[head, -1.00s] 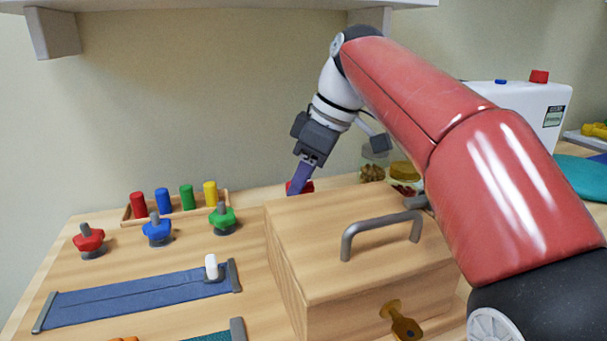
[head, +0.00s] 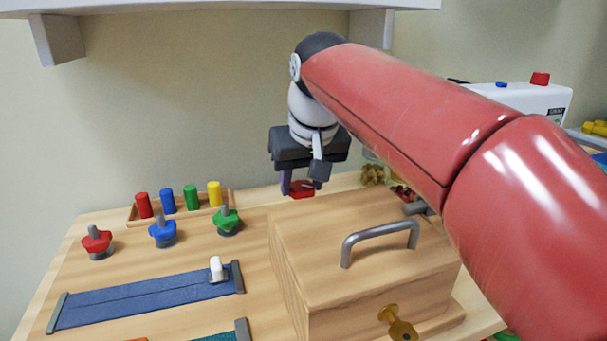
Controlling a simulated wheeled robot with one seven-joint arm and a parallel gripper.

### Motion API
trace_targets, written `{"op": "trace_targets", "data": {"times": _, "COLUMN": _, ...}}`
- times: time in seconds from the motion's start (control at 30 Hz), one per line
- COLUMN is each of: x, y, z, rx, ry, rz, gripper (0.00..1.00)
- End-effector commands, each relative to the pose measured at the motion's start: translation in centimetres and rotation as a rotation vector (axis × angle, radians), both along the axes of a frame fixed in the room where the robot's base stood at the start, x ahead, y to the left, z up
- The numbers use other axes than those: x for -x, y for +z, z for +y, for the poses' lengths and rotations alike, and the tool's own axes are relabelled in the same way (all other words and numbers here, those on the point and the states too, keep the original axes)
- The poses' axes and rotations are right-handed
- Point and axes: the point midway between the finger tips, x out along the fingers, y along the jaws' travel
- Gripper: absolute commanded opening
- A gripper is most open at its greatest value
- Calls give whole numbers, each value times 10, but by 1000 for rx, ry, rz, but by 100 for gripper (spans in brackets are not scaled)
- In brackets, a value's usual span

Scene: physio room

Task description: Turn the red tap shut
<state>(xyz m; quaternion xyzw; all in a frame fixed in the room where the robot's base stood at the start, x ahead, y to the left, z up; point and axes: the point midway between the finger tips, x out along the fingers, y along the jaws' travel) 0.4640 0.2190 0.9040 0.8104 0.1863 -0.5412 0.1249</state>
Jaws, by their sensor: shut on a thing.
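A red tap handle (head: 301,190) shows just behind the wooden box, at the back of the bench.
The wooden box (head: 345,260) with a grey bar handle (head: 380,238) stands right in front of the tap. Red (head: 97,240), blue (head: 163,233) and green (head: 227,220) knobs and a rack of coloured pegs (head: 180,211) are at left. A shelf (head: 215,5) hangs above.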

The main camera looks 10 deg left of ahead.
Motion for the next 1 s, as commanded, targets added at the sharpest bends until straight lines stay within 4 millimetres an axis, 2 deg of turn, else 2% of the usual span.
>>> {"op": "trace_targets", "data": {"times": 0.5, "x": 0, "y": 1, "z": 3, "rx": -2, "ry": -417, "rz": -2, "gripper": 19}}
{"op": "trace_targets", "data": {"times": 1.0, "x": 1, "y": 1, "z": 4, "rx": -2, "ry": -557, "rz": -1, "gripper": 19}}
